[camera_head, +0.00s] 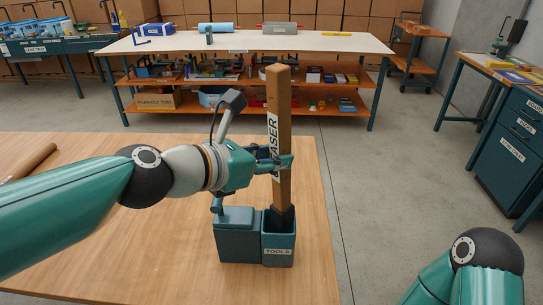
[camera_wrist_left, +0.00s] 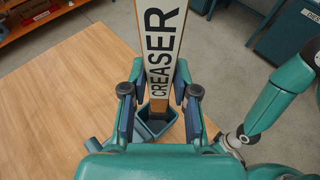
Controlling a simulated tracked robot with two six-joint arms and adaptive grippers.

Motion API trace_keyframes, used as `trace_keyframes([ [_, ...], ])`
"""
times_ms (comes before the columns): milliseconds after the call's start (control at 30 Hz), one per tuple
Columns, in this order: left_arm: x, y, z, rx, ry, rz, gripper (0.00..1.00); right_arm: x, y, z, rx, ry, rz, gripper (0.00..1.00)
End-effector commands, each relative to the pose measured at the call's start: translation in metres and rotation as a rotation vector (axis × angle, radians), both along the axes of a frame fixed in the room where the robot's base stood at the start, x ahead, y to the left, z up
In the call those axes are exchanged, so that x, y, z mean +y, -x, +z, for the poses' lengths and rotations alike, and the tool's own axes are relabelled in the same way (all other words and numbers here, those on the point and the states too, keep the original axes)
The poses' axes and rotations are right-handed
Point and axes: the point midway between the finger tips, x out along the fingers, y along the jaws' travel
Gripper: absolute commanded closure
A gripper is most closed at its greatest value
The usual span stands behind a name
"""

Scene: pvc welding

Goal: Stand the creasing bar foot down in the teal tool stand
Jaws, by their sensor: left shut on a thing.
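The creasing bar (camera_head: 284,120) is a long wooden bar with a white label. It stands upright, and its dark foot (camera_head: 282,217) is at the bottom, inside the mouth of the teal tool stand (camera_head: 278,250) labelled TOOLS. How deep the foot sits is hidden by the stand's front wall. My left gripper (camera_head: 276,164) is shut on the bar at mid-height. In the left wrist view the gripper's fingers (camera_wrist_left: 159,100) flank the bar (camera_wrist_left: 163,45) with its CREASER label, and the stand (camera_wrist_left: 168,133) shows below. My right gripper is not in view.
A closed teal box (camera_head: 238,240) adjoins the stand's left side. The wooden table (camera_head: 110,240) is mostly clear, with a brown roll (camera_head: 32,160) at its left. The table's right edge is close to the stand. A white-topped bench (camera_head: 250,42) stands behind, across the floor.

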Motion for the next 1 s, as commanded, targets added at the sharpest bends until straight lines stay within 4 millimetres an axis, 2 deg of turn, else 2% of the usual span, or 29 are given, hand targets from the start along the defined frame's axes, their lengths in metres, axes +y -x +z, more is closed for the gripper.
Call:
trace_keyframes([
  [33,-0.004,0.004,-0.019,0.032,-0.022,-0.018,1.0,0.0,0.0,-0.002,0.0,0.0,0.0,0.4],
  [67,-0.003,0.004,-0.019,0.032,-0.022,-0.017,1.0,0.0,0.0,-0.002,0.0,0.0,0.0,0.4],
  [100,-0.003,0.003,-0.02,0.032,-0.022,-0.017,0.65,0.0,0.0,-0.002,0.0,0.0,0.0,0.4],
  [233,-0.003,0.003,-0.017,0.029,-0.018,-0.014,0.43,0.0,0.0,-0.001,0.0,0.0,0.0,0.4],
  [667,0.0,0.005,-0.011,0.023,-0.012,-0.011,0.42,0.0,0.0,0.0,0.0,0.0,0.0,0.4],
  [867,0.016,0.02,-0.001,0.021,-0.011,-0.009,0.42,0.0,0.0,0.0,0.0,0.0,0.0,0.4],
  [1000,0.035,0.039,0.01,0.02,-0.012,-0.008,0.42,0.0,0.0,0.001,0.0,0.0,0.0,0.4],
])
